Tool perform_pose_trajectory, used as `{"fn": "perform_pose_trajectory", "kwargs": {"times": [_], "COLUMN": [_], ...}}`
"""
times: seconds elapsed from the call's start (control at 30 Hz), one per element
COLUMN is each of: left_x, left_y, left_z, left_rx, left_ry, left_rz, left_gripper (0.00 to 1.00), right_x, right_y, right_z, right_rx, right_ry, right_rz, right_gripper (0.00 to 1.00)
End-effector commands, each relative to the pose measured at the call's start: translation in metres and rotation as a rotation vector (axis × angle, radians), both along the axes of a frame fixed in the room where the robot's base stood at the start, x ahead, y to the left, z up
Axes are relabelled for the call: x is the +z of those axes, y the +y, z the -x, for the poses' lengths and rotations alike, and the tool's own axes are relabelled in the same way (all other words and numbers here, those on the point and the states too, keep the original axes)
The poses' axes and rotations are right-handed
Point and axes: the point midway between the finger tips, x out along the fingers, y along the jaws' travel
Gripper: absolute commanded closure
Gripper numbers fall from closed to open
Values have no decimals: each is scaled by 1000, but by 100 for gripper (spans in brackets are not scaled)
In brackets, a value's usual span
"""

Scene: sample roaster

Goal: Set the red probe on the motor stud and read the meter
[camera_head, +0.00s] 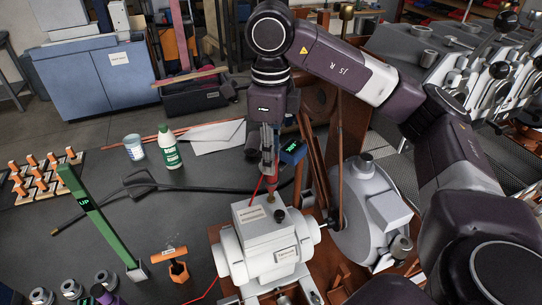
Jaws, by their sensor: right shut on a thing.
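My right gripper (268,162) comes down from above and is shut on the red probe (271,184). The probe points down at a small brass stud on top of the white motor (262,235). Its tip is at or just above the stud; I cannot tell if they touch. A black knob-like piece (280,215) stands beside the stud. The blue meter (293,151) with a green-lit display lies just right of the gripper; its reading is too small to make out. A red lead (257,188) runs beside the probe. My left gripper is out of view.
A silver round housing (367,212) stands right of the motor. A green post marked UP (95,215) and an orange holder (178,270) stand left.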

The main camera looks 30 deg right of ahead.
Motion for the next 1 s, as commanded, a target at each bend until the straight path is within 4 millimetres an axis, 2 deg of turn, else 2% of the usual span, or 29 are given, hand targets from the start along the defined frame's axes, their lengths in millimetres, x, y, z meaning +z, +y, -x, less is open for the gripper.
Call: {"fn": "perform_pose_trajectory", "kwargs": {"times": [0.5,1.0], "left_x": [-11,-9], "left_y": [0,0], "left_z": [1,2], "left_rx": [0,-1], "left_ry": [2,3], "left_rz": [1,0], "left_gripper": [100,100], "right_x": [-12,-10], "right_y": [0,0], "right_z": [0,0], "right_rx": [0,0], "right_ry": [0,-1], "right_rz": [0,-1], "right_gripper": [100,100]}}
